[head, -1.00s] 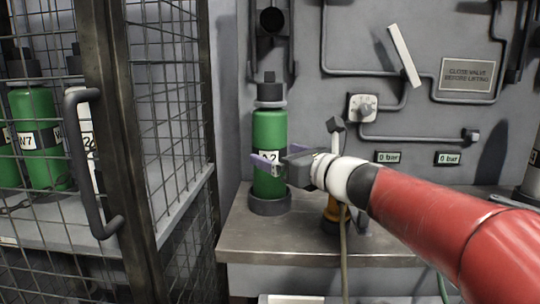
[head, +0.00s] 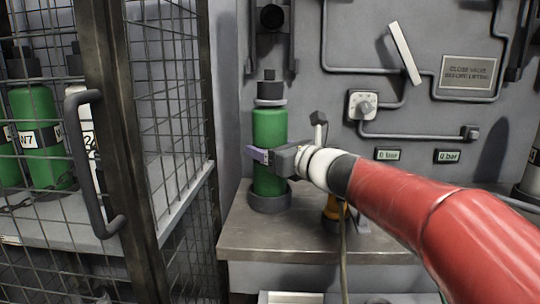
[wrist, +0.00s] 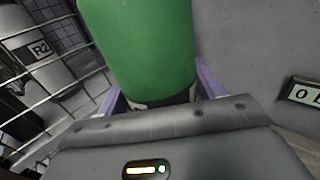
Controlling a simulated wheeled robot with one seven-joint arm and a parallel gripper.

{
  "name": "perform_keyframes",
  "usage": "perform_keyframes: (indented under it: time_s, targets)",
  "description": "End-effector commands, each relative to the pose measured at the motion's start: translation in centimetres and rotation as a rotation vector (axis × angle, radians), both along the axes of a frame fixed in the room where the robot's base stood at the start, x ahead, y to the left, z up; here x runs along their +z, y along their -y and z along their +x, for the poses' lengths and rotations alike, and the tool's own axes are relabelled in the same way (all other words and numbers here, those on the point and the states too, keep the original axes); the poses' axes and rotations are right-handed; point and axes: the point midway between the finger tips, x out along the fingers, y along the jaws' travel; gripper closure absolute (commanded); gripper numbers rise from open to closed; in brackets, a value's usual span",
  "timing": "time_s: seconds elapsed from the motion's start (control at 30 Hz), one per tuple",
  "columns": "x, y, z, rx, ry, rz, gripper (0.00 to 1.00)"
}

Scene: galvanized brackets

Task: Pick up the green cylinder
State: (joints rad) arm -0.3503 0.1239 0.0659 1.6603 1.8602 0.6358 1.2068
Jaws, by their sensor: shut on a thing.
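The green cylinder (head: 269,127) has a dark grey cap and stands upright in a dark round holder (head: 269,203) on the bench. My gripper (head: 258,154) is at the cylinder's middle, reaching in from the right, with its purple fingers around the label band. In the wrist view the green cylinder (wrist: 140,45) fills the space between the purple fingers, and my gripper (wrist: 160,95) is shut on it. The far finger and most of the label are hidden. The cylinder's base still appears to be in the holder.
A wire mesh cage door with a dark handle (head: 92,160) stands at the left, with other green cylinders (head: 36,120) behind it. The grey bench (head: 300,238) has an orange-based fitting and a hose under my arm. Pipes, a valve (head: 363,105) and gauges cover the back panel.

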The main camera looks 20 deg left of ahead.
Motion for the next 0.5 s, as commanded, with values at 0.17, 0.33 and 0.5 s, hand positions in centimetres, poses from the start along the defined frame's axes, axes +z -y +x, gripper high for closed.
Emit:
perform_keyframes:
  time_s: [0.17,0.33,0.5]
  targets:
    - [0.00,0.01,-0.01,0.000,0.001,-0.001,0.88]
    - [0.50,0.02,-0.12,0.001,0.007,0.005,1.00]
    - [0.56,0.03,-0.11,0.001,0.007,0.005,1.00]
